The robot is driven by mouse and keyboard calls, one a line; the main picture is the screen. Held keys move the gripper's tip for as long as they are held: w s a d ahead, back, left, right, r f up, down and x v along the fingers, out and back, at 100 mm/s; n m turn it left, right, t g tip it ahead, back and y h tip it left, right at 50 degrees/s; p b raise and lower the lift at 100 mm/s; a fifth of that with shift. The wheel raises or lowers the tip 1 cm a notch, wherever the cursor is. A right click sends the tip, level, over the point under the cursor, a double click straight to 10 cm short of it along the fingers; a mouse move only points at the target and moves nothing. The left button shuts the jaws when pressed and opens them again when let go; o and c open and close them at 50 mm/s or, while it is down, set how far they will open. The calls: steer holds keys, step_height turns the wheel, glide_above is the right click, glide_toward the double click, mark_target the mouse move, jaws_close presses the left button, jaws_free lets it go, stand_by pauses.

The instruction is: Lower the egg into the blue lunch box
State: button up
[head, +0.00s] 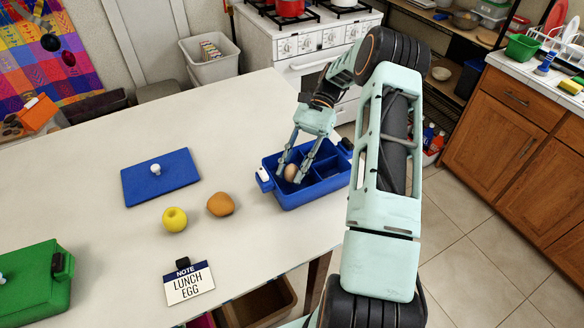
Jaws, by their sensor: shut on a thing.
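The blue lunch box (310,192) stands open near the right edge of the white table, with dividers inside. My gripper (291,175) points down into its left part. Its two fingers are shut on a brown egg (291,172), which shows between the fingertips. The egg is at the box opening, in or just above the left compartment; I cannot tell whether it touches the floor of the box. A blue lid (160,180) with a white knob lies flat on the table to the left.
A yellow apple (174,219) and a brown roundish item (221,204) sit left of the box. A note card (189,284) reading "NOTE LUNCH EGG" stands in front. A closed green box (35,284) is at the lower left. The table's right edge is close to the lunch box.

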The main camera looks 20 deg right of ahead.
steer(key=shift+f+b, duration=0.35)
steer(key=shift+f, duration=0.35)
stand_by(0.4)
steer(key=o, duration=1.2)
steer(key=shift+r, duration=0.1)
